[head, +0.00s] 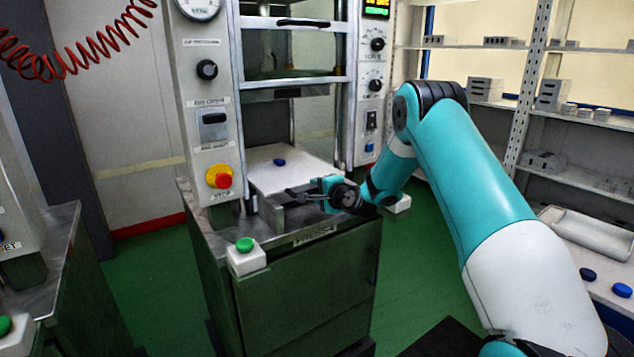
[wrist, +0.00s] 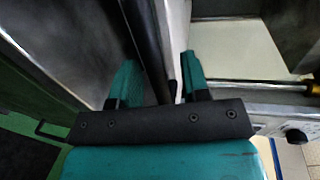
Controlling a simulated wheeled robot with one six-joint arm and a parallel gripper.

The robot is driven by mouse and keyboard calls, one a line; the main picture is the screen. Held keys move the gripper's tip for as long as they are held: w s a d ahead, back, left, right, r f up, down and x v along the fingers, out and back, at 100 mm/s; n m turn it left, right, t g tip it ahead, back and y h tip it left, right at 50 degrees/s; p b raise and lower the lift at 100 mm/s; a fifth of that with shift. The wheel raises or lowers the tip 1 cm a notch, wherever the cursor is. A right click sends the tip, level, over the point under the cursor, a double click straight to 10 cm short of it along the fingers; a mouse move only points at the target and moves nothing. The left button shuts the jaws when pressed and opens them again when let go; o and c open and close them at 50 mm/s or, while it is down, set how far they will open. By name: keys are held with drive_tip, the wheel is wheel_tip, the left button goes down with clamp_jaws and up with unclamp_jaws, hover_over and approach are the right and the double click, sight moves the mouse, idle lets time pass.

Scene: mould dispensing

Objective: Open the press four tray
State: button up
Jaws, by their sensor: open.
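The press (head: 217,125) stands in the middle of the head view, with a "PRESS" label on its cabinet; its number is not legible. Its tray (head: 262,180) has a pale flat surface with a small blue piece on it. My gripper (head: 293,194) is at the tray's front edge. In the wrist view my gripper (wrist: 158,82) is open, with one teal finger on each side of a dark bar (wrist: 145,40), which looks like the tray handle. I cannot tell whether either finger touches the bar.
A white box with a green button (head: 246,250) sits on the cabinet's front left corner. A red-and-yellow stop button (head: 219,177) is on the left post. Metal shelves (head: 575,125) stand at the right. Another machine (head: 30,230) stands at the left.

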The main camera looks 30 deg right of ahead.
drive_tip(key=shift+x, duration=1.1)
